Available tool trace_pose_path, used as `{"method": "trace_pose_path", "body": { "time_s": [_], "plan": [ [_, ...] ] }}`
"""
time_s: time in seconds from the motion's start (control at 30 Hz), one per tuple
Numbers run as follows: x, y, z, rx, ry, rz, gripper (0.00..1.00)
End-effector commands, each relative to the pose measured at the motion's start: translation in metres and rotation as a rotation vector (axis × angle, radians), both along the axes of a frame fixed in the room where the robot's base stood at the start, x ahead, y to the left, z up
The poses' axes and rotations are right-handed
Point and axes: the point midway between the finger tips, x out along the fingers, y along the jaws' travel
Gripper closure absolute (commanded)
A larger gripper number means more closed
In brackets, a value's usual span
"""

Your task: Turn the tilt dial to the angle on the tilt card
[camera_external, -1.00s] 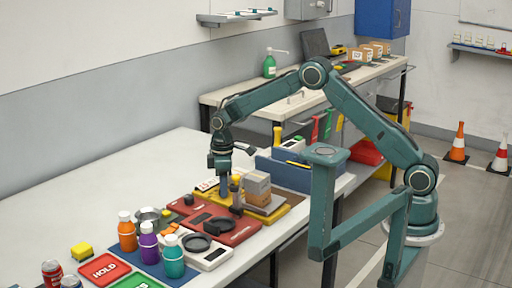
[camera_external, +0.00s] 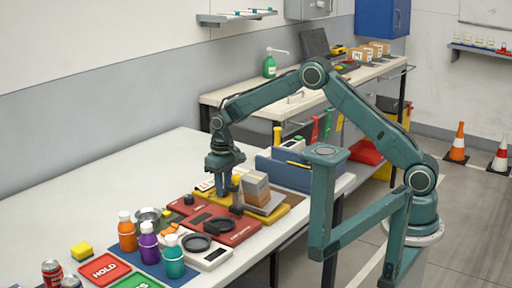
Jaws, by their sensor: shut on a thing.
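My gripper (camera_external: 226,186) points down at the far end of the row of devices on the white table. It is shut on the tilt dial, which is mostly hidden by the fingers. Right beside it, a brown and grey box (camera_external: 256,187) stands on a grey plate (camera_external: 271,205) over a yellow base (camera_external: 282,216). The box leans slightly.
Red panels with dark knobs (camera_external: 243,233) lie just in front of the gripper. Orange (camera_external: 127,237), purple (camera_external: 148,248) and teal (camera_external: 172,262) bottles stand nearer the camera. A blue bin (camera_external: 290,175) is behind the box.

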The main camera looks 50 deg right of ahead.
Motion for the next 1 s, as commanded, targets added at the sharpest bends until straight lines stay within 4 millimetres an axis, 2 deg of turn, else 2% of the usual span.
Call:
{"method": "trace_pose_path", "body": {
  "time_s": [0.47, 0.5, 0.57, 0.6, 1.0],
  "plan": [
    [0.0012, 0.0003, 0.0018, 0.001, -0.005, -0.018, 0.98],
    [0.0012, 0.0003, 0.0018, 0.001, -0.005, -0.018, 0.68],
    [0.0011, 0.0002, 0.0017, 0.001, -0.005, -0.017, 0.56],
    [0.001, 0.0002, 0.0015, 0.001, -0.004, -0.017, 0.54],
    [0.0006, 0.0001, 0.0038, 0.0, -0.002, -0.016, 0.54]
  ]
}}
